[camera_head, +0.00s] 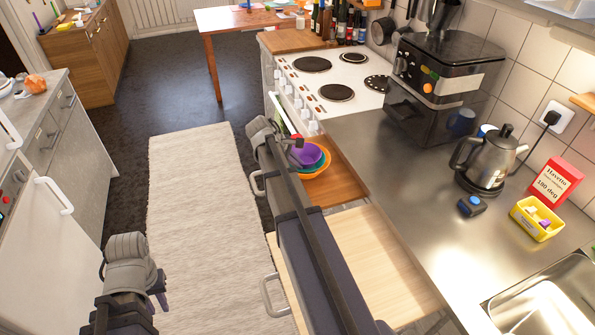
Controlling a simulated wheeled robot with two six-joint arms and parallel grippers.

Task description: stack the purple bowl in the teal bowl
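The purple bowl (307,154) shows at the wooden pull-out board beside the cooker. The teal bowl (322,162) shows as a thin band below and around it, with an orange bowl (316,173) outermost underneath. The purple bowl appears inside or just over the teal one; I cannot tell whether it rests there. My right gripper (296,146) is at the left rim of the purple bowl. My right arm hides part of the bowls, and the fingers are too small to read. My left gripper (158,302) is low at the left, over the floor and away from the bowls.
A pale pull-out board (385,265) lies in front of the bowls' wooden board (338,183). The steel worktop (400,170) holds a coffee machine (440,85), a kettle (484,160) and a yellow tub (536,218). The cooker (335,80) stands behind. The rug (195,200) is clear.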

